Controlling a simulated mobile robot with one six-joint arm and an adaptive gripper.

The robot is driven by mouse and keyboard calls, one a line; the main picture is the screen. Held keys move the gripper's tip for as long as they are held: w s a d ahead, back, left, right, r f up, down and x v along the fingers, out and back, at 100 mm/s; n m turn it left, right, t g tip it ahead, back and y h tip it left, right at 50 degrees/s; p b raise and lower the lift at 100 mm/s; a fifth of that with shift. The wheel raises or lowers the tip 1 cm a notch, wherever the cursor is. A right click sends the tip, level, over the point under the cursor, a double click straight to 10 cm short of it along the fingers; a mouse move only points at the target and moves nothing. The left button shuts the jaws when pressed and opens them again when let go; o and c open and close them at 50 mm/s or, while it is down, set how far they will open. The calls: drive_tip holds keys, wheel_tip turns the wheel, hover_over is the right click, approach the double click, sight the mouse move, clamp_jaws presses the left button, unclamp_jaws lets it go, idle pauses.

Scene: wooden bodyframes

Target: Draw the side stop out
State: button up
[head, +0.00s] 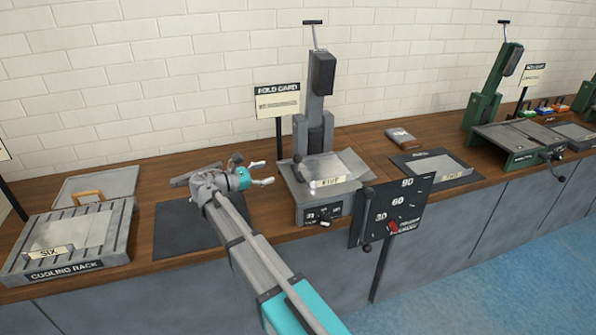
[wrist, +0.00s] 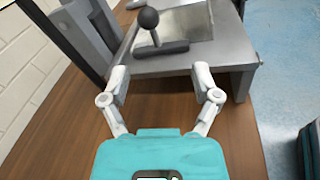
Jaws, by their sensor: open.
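The grey press (head: 320,195) stands on the wooden bench, with a flat bed carrying a plate labelled FIVE (head: 335,180). A dark bar with a round black knob, likely the side stop (wrist: 162,48), lies at the near edge of the bed in the wrist view. Its knob shows small at the bed's left in the head view (head: 297,159). My gripper (head: 267,172) is open and empty, just left of the press. In the wrist view my fingers (wrist: 161,78) point at the bar, apart from it, with the knob roughly between their lines.
A dark mat (head: 185,235) lies beneath my arm. The cooling rack (head: 115,245) with a plate labelled SIX is at left. A green press (head: 510,140) stands farther right.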

sight(298, 159)
drive_tip(key=shift+w+a+r+n+t+h, duration=0.1)
drive_tip(key=shift+a+n+t+h, duration=0.1)
drive_tip(key=shift+a, duration=0.3)
drive_tip(key=shift+w+a+r+n+t+h, duration=0.1)
drive_tip(key=shift+a+n, duration=0.1)
drive_tip(key=shift+a, duration=0.3)
drive_tip(key=shift+d+f, duration=0.1)
drive_tip(key=x, duration=1.3)
drive_tip(key=shift+w+d, duration=0.1)
drive_tip(key=shift+d, duration=0.15)
clamp_jaws()
